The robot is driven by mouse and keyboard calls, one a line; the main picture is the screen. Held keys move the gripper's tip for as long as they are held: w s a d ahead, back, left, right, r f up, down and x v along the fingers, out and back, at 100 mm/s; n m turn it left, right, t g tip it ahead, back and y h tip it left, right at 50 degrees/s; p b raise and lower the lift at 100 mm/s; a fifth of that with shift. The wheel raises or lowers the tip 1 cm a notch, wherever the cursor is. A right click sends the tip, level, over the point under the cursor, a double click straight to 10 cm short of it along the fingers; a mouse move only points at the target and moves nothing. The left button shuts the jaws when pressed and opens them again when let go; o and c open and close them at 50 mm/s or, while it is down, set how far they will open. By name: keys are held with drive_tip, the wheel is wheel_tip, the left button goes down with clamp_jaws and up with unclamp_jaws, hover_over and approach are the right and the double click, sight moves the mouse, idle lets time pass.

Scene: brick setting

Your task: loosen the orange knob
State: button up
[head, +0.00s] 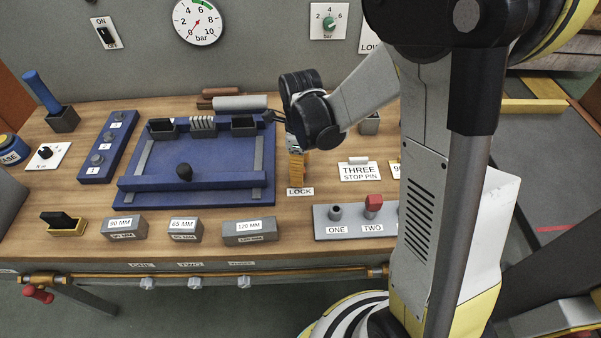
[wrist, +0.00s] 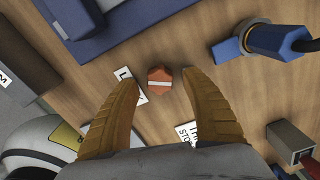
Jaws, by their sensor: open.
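The orange knob (wrist: 160,79) shows in the wrist view as a small faceted orange-red cap with a white stripe across its top. It stands on the wooden bench beside the LOCK label (wrist: 125,88). My gripper (wrist: 160,78) is open, with one tan finger on each side of the knob and a visible gap on both sides. I cannot tell the height of the fingertips above the knob. In the head view my gripper (head: 298,168) points down just behind the LOCK label (head: 300,191); the knob is hidden there.
A blue fixture (head: 195,180) stands left of my gripper. The THREE STOP PIN sign (head: 359,172) is close on the right. A grey block (head: 352,230) with a red-topped peg (head: 373,203) is in front. A blue hexagonal part (wrist: 275,40) shows near the right finger.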

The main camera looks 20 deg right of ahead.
drive_tip(key=shift+f, duration=0.2)
drive_tip(key=shift+c, duration=0.2)
drive_tip(key=c, duration=1.2)
drive_tip(key=shift+o, duration=0.2)
drive_tip(key=shift+n, duration=0.3)
drive_tip(key=n, duration=0.5)
drive_tip(key=shift+n, duration=0.3)
drive_tip(key=n, duration=0.5)
drive_tip(key=shift+w+b, duration=0.1)
drive_tip(key=shift+b, duration=0.2)
drive_tip(key=n, duration=0.6)
drive_tip(key=shift+w+n, duration=0.1)
drive_tip(key=shift+n, duration=0.2)
drive_tip(key=n, duration=0.5)
drive_tip(key=shift+a, duration=0.1)
drive_tip(key=shift+n, duration=0.3)
